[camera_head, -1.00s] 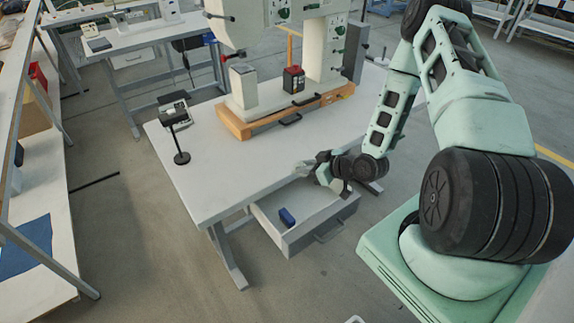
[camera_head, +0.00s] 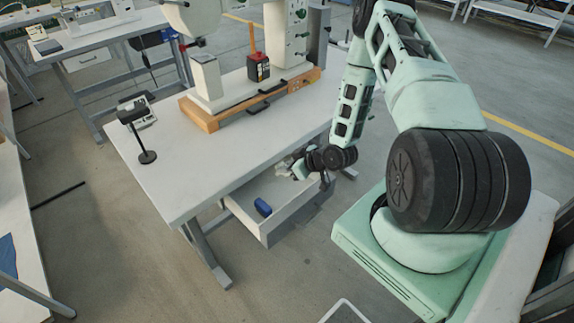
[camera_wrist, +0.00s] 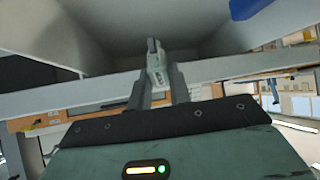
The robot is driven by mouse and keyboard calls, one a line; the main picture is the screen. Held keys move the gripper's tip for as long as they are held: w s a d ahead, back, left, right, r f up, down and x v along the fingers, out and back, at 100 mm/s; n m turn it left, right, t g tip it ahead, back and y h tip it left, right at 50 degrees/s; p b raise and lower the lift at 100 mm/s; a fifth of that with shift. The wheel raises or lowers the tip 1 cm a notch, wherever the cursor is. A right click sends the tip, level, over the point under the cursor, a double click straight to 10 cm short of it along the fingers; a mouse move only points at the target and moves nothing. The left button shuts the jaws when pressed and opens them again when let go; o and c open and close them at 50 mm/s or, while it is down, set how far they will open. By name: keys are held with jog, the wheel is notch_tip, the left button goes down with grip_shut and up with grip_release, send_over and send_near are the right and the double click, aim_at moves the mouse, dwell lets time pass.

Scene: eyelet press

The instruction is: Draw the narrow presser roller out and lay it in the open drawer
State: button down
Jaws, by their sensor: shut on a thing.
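The narrow presser roller (camera_wrist: 155,62) is a small pale metallic piece in the wrist view. My gripper (camera_wrist: 162,88) is shut on it, with a dark finger on each side. The open drawer (camera_head: 294,222) is grey and pulled out under the table's front. Its grey interior also fills the top of the wrist view (camera_wrist: 170,20). In the head view my gripper (camera_head: 293,164) is at the drawer's back right, by the table edge. The roller is too small to make out there. I cannot tell how far it is above the drawer floor.
A blue block (camera_head: 263,207) lies in the drawer and shows at the wrist view's top right (camera_wrist: 246,8). The white tabletop (camera_head: 190,160) overhangs the drawer's back. The press (camera_head: 210,88) stands on an orange base (camera_head: 200,118). A black stand (camera_head: 147,156) is at the left.

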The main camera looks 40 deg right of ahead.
aim_at(287, 176)
jog(key=shift+f+b, duration=1.45)
jog(key=shift+f, duration=0.9)
jog(key=c, duration=1.2)
grip_release()
jog(key=shift+r, duration=0.1)
jog(key=b+v, duration=0.1)
jog(key=v, duration=1.6)
jog(key=shift+s, duration=0.15)
